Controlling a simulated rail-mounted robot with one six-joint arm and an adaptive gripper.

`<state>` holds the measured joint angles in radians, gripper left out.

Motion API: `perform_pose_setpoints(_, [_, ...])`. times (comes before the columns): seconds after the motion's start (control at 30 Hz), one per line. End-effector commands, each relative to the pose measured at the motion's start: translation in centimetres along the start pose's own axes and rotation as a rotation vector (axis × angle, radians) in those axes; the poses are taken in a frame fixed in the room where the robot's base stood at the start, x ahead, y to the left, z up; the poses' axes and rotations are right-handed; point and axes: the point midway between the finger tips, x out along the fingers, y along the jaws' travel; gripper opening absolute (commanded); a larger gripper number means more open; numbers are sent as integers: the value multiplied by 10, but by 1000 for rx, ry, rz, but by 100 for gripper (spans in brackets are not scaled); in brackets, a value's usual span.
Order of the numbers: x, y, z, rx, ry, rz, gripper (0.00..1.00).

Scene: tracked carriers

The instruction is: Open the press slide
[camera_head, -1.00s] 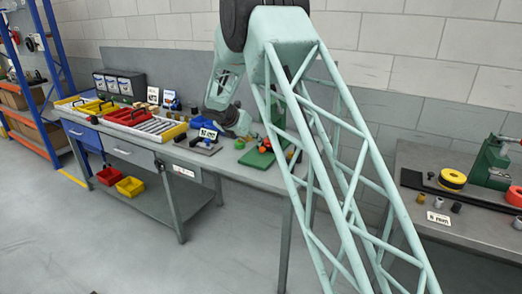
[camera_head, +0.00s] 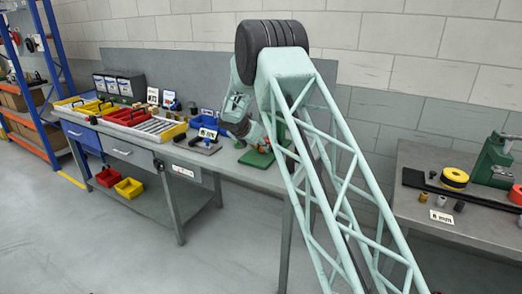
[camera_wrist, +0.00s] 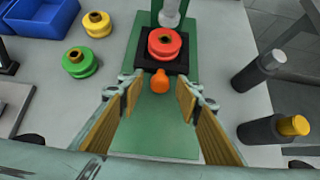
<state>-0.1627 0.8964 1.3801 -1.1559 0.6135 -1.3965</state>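The press is a green fixture (camera_head: 257,159) on the bench, partly hidden by my arm in the head view. In the wrist view its green base plate (camera_wrist: 160,137) lies below my gripper. A black slide block (camera_wrist: 142,61) on the plate, under the grey ram (camera_wrist: 169,14), carries a red wheel (camera_wrist: 164,43). An orange knob (camera_wrist: 159,82) sticks out from the block's near side. My gripper (camera_wrist: 166,84) is open and empty; its fingers are spread on either side of the line to the knob. I cannot tell its height above the knob.
Green (camera_wrist: 79,63) and yellow (camera_wrist: 97,24) wheels lie left of the press, near a blue bin (camera_wrist: 44,15). On the right lie dark cylinders, one with a yellow end (camera_wrist: 293,125) and one with a grey end (camera_wrist: 271,60). A second bench (camera_head: 430,165) stands farther right.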

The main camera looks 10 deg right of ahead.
Motion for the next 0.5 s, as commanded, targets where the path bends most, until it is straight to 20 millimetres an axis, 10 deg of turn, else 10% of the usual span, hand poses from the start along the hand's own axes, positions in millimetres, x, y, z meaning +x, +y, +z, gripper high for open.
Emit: perform_pose_setpoints(0.5, [6, 0, 0, 0, 0, 0, 26])
